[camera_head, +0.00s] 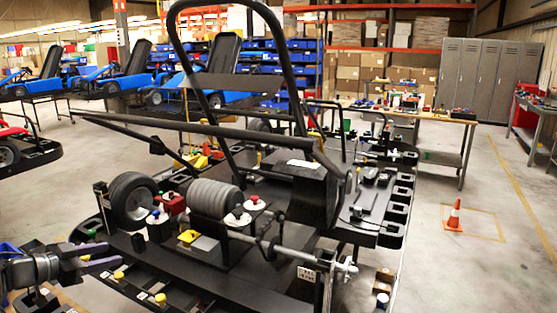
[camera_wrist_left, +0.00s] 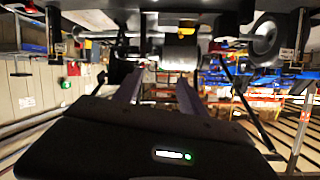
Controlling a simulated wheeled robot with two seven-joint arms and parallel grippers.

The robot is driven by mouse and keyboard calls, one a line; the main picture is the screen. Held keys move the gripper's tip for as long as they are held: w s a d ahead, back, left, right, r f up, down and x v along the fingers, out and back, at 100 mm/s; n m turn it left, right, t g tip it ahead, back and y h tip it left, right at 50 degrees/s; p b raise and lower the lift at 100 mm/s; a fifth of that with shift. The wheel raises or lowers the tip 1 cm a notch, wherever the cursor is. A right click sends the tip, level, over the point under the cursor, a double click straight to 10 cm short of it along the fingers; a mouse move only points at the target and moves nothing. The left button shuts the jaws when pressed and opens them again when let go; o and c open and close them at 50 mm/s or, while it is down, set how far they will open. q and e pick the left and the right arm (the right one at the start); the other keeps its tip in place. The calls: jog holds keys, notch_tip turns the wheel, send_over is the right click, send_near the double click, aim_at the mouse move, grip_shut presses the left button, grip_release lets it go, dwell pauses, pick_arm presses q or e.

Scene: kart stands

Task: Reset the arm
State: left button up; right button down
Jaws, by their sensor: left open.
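My left gripper (camera_head: 104,254) is at the lower left of the head view, beside the front left edge of the black kart stand (camera_head: 205,281). Its two grey-purple fingers are apart with nothing between them. In the left wrist view the fingers (camera_wrist_left: 158,88) also stand apart, and the picture looks upside down. The kart frame (camera_head: 240,128) sits on the stand, with a black tyre (camera_head: 131,200) and a grey ribbed roller (camera_head: 214,197) near the gripper's side. My right gripper is not in view.
Small coloured parts, including a yellow block (camera_head: 189,236), lie on the stand. An orange cone (camera_head: 454,216) stands on the open floor at right. A workbench (camera_head: 440,116) and grey lockers (camera_head: 487,75) are behind. Blue karts (camera_head: 113,80) stand at back left.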

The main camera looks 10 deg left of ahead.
pick_arm(q)
jog(key=w+d+f+n+t+y, duration=0.1)
jog(key=w+f+n+y, duration=0.15)
jog(key=f, duration=0.35)
jog(key=w+d+f+n+t+y, duration=0.1)
jog(key=w+f+n+y, duration=0.15)
jog(key=f, duration=0.45)
jog(key=s+d+f+n+g+b, duration=0.1)
jog(key=s+d+f+n+g, duration=0.2)
jog(key=d+f, duration=0.6)
jog(key=s+d+f+n+g, duration=0.15)
jog(key=s+d+f, duration=0.35)
jog(key=f, duration=0.6)
jog(key=s+d+f+g+h, duration=0.1)
jog(key=s+d+f+g, duration=0.2)
jog(key=s+d, duration=0.6)
jog(key=s+d+f+g+h+b, duration=0.1)
jog(key=s+d+f+g, duration=0.2)
jog(key=s+d, duration=0.7)
jog(key=s+d+f+m+g+h, duration=0.1)
jog(key=s+d+f+g, duration=0.3)
jog(key=s+d, duration=0.5)
jog(key=d+f, duration=0.2)
jog(key=d, duration=0.2)
jog(key=shift+s+h, duration=0.4)
